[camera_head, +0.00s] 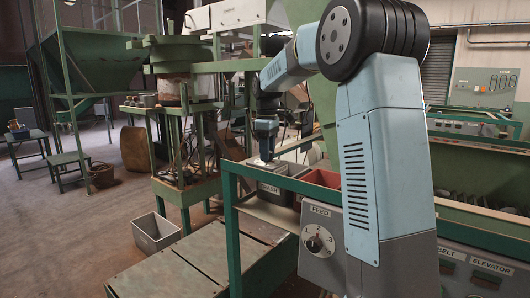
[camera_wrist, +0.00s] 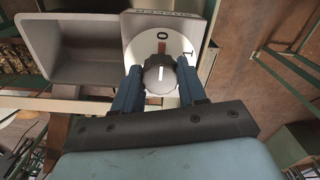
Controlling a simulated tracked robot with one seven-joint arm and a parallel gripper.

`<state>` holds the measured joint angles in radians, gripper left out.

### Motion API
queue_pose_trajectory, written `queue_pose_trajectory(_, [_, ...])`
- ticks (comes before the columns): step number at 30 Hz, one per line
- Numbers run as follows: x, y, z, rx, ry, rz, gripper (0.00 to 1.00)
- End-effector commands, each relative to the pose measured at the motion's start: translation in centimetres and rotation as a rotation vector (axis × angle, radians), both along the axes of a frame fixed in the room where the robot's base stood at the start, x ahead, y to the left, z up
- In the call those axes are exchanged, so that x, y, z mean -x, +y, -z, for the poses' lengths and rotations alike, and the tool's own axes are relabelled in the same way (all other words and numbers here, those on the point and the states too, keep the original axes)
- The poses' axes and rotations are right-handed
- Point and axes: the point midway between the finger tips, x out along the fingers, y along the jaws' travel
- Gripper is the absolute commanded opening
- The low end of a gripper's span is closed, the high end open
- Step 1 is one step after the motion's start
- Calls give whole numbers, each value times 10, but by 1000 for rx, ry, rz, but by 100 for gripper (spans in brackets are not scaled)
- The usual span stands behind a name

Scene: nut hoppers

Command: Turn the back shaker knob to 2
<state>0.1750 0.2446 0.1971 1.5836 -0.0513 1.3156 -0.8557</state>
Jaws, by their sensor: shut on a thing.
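A "2" cannot be made out on this dial. My gripper (camera_wrist: 160,80) is shut on the knob, with one blue finger on either side of it. In the head view my gripper (camera_head: 266,148) points down onto a grey box top beyond the green rail; the knob itself is hidden there.
A grey open bin (camera_wrist: 75,45) stands left of the dial in the wrist view. In the head view, a separate FEED knob (camera_head: 315,242) sits on a panel nearer to me. A red-lined bin (camera_head: 322,178) and green rail (camera_head: 275,179) are close to my arm.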

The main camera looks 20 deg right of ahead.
Motion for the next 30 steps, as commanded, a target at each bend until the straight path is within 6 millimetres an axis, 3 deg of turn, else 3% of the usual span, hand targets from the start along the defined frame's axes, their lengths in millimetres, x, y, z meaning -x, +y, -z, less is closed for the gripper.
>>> queue_pose_trajectory(11, [2, 0, 1, -3, 6, 152, 11])
queue_pose_trajectory(30, [4, 0, 2, 0, 10, 749, 11])
